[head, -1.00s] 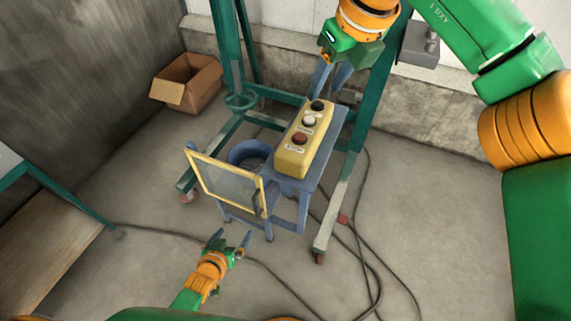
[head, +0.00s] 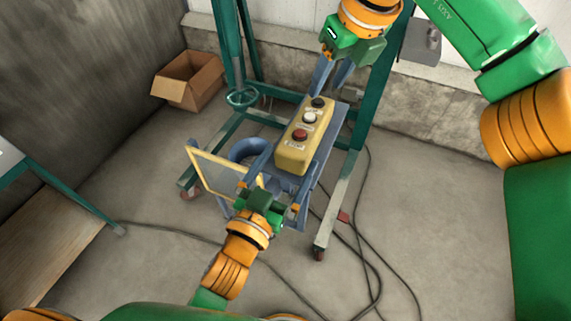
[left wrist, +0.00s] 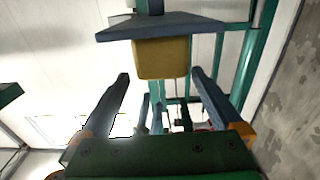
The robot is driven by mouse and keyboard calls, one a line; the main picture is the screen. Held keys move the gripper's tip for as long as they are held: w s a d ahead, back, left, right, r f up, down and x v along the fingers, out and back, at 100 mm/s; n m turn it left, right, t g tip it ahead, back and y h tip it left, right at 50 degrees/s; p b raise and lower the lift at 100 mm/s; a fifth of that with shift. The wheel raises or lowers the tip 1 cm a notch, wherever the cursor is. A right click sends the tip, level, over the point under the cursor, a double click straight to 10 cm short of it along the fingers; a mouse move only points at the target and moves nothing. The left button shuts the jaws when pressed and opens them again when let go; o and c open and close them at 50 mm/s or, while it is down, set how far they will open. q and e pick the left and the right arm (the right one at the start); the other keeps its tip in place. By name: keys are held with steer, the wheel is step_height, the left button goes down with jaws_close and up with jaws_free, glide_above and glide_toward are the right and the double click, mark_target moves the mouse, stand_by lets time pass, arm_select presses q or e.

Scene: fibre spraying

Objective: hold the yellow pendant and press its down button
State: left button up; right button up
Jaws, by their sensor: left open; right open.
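The yellow pendant (head: 292,158) lies on a small blue-grey stand (head: 318,172). On its top are a black button (head: 318,102), a white button (head: 309,117) and a red button (head: 299,135); their labels are too small to read. My left gripper (head: 296,160) is open at the pendant's near end, one finger towards each side. In the left wrist view the pendant's end (left wrist: 162,58) shows ahead, between the open fingers; contact cannot be told. My right gripper (head: 328,88) is open above the pendant's far end, fingers pointing down near the black button.
A mesh panel with a yellow frame (head: 211,180) stands left of the stand, partly behind my left gripper. A blue ring-shaped part (head: 243,148) is beside it. A green frame (head: 368,115) rises behind. A cardboard box (head: 190,82) and cables (head: 365,255) lie on the floor.

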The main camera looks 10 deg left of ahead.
mark_target(299, 142)
arm_select(q)
steer(key=shift+w+d+f, duration=0.1)
steer(key=shift+w+f, duration=0.15)
steer(key=shift+w, duration=0.1)
steer(key=x, duration=0.6)
steer(key=shift+w+f, duration=0.15)
steer(key=shift+w, duration=0.05)
arm_select(e)
steer(key=shift+a, duration=0.1)
arm_select(q)
steer(key=shift+s, duration=0.1)
steer(key=shift+c, duration=0.9)
jaws_close()
arm_select(e)
jaws_close()
